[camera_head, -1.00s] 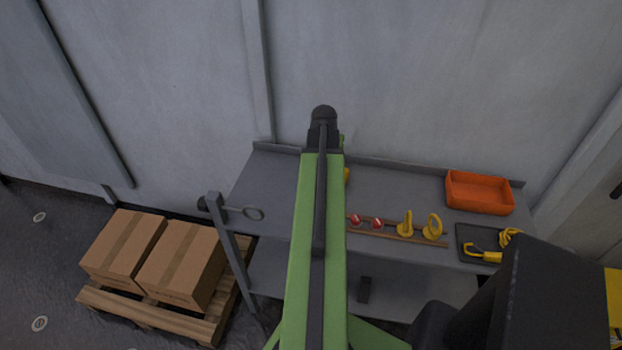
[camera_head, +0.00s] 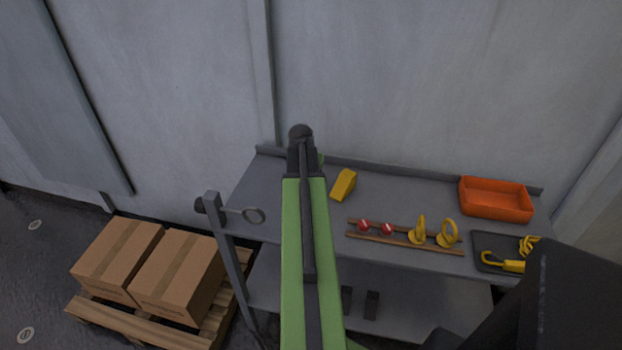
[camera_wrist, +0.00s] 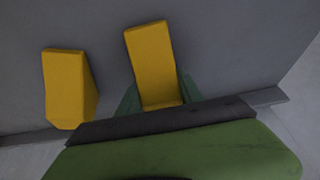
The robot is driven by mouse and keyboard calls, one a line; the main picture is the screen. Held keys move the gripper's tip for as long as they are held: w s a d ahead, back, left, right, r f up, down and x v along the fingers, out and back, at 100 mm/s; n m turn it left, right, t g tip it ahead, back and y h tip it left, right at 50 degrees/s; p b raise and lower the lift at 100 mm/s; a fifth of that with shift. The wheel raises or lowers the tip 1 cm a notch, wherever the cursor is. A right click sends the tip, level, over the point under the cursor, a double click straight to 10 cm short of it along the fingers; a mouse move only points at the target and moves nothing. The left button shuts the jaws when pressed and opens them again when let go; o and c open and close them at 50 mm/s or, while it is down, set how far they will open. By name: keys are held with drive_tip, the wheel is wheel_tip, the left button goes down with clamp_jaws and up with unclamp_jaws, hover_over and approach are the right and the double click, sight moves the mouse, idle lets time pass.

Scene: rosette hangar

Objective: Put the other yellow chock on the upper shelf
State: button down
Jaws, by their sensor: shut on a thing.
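A yellow chock (camera_head: 343,185) lies on the upper shelf (camera_head: 395,200), just right of my arm in the head view. In the wrist view, one yellow chock (camera_wrist: 152,62) is between the green jaws of my gripper (camera_wrist: 158,95), which is shut on it. The other chock (camera_wrist: 66,85) is beside it to the left, apart from the jaws, on the grey surface. In the head view my arm hides the gripper and the held chock, at the back left of the upper shelf. I cannot tell whether the held chock touches the shelf.
A wooden rack (camera_head: 352,236) with red and yellow items, an orange bin (camera_head: 495,212) and a dark tray (camera_head: 490,262) with yellow things occupy the shelf's right. Dark blocks (camera_head: 371,305) stand on the lower shelf. Boxes (camera_head: 180,270) sit on a pallet.

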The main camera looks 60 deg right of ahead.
drive_tip(key=c, duration=0.8)
unclamp_jaws()
drive_tip(key=shift+o, duration=0.2)
drive_tip(key=p+v, duration=1.1)
drive_tip(key=v, duration=0.1)
